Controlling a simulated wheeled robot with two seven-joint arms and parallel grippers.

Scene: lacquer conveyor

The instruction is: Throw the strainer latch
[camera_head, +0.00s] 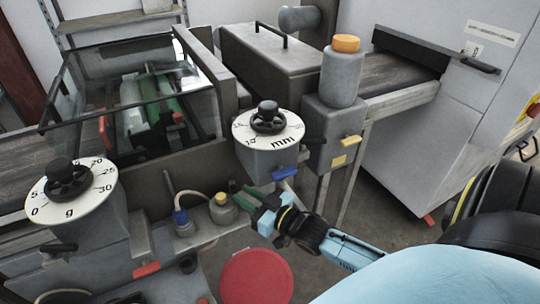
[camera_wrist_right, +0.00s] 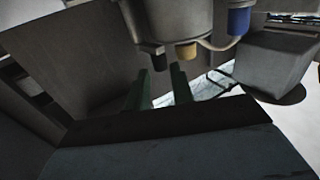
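A small grey fitting with a yellow cap (camera_head: 222,208) stands on the low ledge in the head view, beside a blue-collared fitting (camera_head: 182,222) with a pale hose. These look like the strainer parts, but I cannot pick out the latch with certainty. My right gripper (camera_head: 245,197) has its green fingers just right of the yellow-capped fitting. In the right wrist view its fingers (camera_wrist_right: 161,72) are apart with nothing visible between them, below a grey housing (camera_wrist_right: 178,18) with a yellow knob (camera_wrist_right: 186,50) and a dark tab (camera_wrist_right: 152,52). Contact cannot be told. My left gripper is not in view.
A dial marked mm (camera_head: 290,125) stands above my right gripper, with a blue lever (camera_head: 285,173) under it. A dial marked g (camera_head: 95,190) is at left. A grey canister (camera_head: 342,78) stands behind. A red round stool-like disc (camera_head: 257,277) is below.

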